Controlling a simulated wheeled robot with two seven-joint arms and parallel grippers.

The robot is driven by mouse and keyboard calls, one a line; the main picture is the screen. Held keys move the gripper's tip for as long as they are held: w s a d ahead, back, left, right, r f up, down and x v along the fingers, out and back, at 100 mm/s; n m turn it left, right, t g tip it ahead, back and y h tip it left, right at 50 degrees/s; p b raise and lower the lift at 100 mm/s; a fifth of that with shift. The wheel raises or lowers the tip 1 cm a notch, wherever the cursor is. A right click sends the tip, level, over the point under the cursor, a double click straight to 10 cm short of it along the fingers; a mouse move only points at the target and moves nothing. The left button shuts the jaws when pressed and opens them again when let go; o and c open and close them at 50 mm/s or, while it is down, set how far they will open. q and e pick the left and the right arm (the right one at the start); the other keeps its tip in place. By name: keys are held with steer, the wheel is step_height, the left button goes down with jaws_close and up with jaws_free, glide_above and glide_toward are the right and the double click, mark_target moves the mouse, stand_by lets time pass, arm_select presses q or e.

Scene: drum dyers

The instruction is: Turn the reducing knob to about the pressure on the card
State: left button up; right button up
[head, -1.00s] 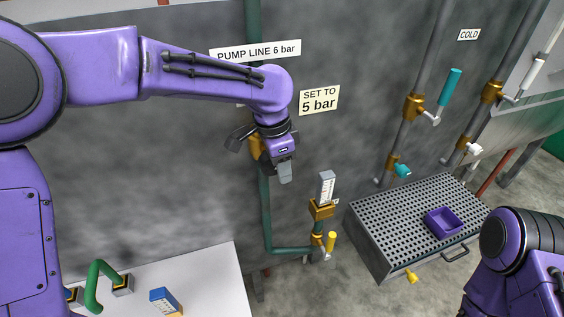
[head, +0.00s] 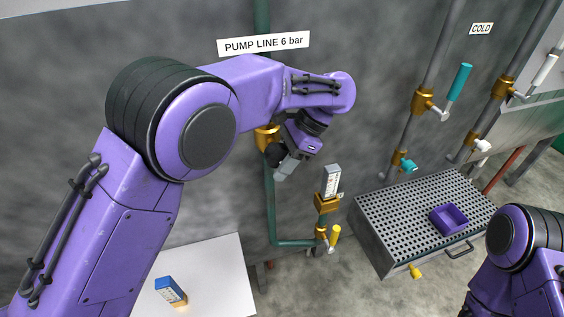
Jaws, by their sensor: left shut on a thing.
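The brass reducing valve body (head: 265,137) sits on the green pipe on the grey wall, partly behind my left arm. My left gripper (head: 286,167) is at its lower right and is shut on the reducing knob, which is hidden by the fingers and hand. The card reading "SET TO 5 bar", seen earlier, is hidden behind my left forearm and wrist. A white upright gauge (head: 332,181) with a scale stands on a brass block (head: 327,203) right of the gripper; its reading is too small to tell. My right gripper is out of view.
A sign (head: 264,43) reads "PUMP LINE 6 bar". A yellow-handled valve (head: 335,235) is below the gauge. A perforated metal bench (head: 385,215) holds a purple tray (head: 434,218).

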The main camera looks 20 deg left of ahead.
arm_select(q)
steer(key=shift+f, duration=0.1)
stand_by(0.4)
steer(key=o, duration=1)
steer(key=shift+c, duration=0.2)
steer(key=v, duration=1)
steer(key=shift+w+d, duration=0.15)
steer(key=shift+w, duration=0.05)
steer(key=shift+s, duration=0.1)
